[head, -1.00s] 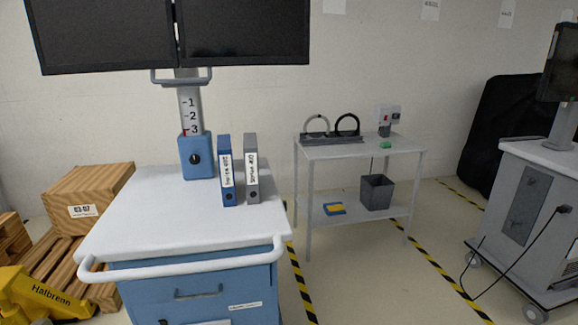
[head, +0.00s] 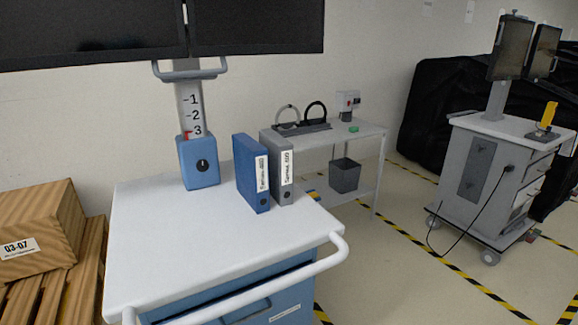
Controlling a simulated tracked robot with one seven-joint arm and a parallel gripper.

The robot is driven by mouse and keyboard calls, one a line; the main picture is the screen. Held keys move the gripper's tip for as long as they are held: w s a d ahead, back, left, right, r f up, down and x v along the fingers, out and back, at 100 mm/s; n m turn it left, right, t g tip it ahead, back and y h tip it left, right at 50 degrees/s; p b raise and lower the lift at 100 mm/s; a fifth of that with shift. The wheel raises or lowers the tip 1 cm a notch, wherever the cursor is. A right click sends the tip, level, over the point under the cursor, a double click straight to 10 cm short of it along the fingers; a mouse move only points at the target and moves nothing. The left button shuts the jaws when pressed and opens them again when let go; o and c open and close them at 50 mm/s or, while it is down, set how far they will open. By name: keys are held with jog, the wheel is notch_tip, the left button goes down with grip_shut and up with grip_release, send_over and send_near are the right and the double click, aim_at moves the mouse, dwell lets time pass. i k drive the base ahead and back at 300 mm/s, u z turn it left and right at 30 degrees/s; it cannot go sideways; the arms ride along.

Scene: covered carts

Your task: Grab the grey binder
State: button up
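The grey binder (head: 285,180) stands upright on the white top of the blue cart (head: 210,245), near its right edge. Its spine has a white label and faces me. A blue binder (head: 262,190) stands upright just left of it; I cannot tell whether the two touch. My gripper is not in the head view.
A column with a blue box (head: 199,160) and two dark monitors (head: 260,28) rises behind the binders. A white handle rail (head: 335,260) runs around the cart's front.

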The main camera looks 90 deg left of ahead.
aim_at(281, 150)
jog(key=k, duration=0.7)
jog(key=u, duration=1.65)
jog(key=i, duration=1)
jog(key=u, duration=0.1)
